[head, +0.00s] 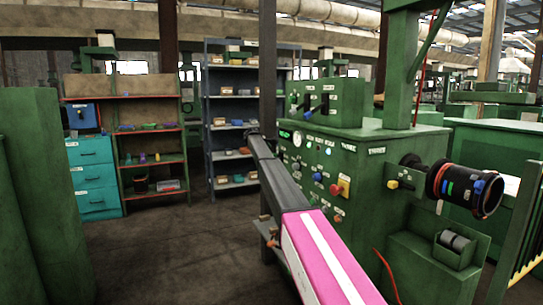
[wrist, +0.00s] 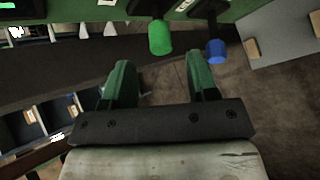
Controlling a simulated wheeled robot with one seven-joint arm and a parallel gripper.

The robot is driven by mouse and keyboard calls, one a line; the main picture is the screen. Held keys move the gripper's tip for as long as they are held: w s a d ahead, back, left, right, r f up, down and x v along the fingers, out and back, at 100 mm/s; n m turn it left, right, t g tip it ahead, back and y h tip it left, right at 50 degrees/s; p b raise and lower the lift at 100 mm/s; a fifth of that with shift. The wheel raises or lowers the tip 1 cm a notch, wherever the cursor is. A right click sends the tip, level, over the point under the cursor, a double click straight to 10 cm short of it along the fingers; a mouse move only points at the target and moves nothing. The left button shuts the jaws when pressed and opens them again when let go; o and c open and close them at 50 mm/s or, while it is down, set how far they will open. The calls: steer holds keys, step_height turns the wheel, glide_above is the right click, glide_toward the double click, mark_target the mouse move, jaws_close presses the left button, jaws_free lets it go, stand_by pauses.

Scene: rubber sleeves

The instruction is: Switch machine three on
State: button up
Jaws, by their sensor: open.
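A green machine (head: 360,150) with a control panel stands at centre right in the head view. Its front carries gauges, small knobs, a blue knob (head: 318,176) and a red button on a yellow box (head: 340,187). The labels are too small to read, so I cannot tell which control is machine three's. In the wrist view my gripper (wrist: 161,82) is open and empty, its green fingers apart. A green knob (wrist: 160,37) is just beyond the fingers, between their lines; a blue knob (wrist: 216,50) is beyond the right finger.
A grey shelf rack (head: 212,130) with boxes stands behind, left of the machine. A black cylinder with coloured sleeves (head: 465,188) juts out at right. The floor (head: 170,250) at left is clear.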

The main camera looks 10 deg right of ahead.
steer(key=v, duration=0.4)
steer(key=shift+s+r, duration=0.1)
steer(key=shift+r, duration=0.05)
steer(key=s+d+f+m+g+y, duration=0.2)
steer(key=s+d+f+m, duration=0.1)
steer(key=s+f, duration=1.3)
steer(key=s+d+f+m+g+y, duration=0.2)
steer(key=s+d+f+m, duration=0.15)
steer(key=s+f, duration=1.2)
steer(key=s+f+m+g+y, duration=0.1)
steer(key=s+f+m, duration=0.1)
steer(key=s, duration=1.1)
steer(key=s+f+m+g+y, duration=0.1)
steer(key=s+f+m, duration=0.2)
steer(key=s, duration=1)
steer(key=s+f+m+g+y, duration=0.1)
steer(key=s+f+m, duration=0.2)
steer(key=s, duration=1)
step_height(320, 180, down, 3)
steer(key=shift+s+d+f+y, duration=0.1)
steer(key=shift+s+d+y, duration=0.1)
steer(key=shift+s+y, duration=0.2)
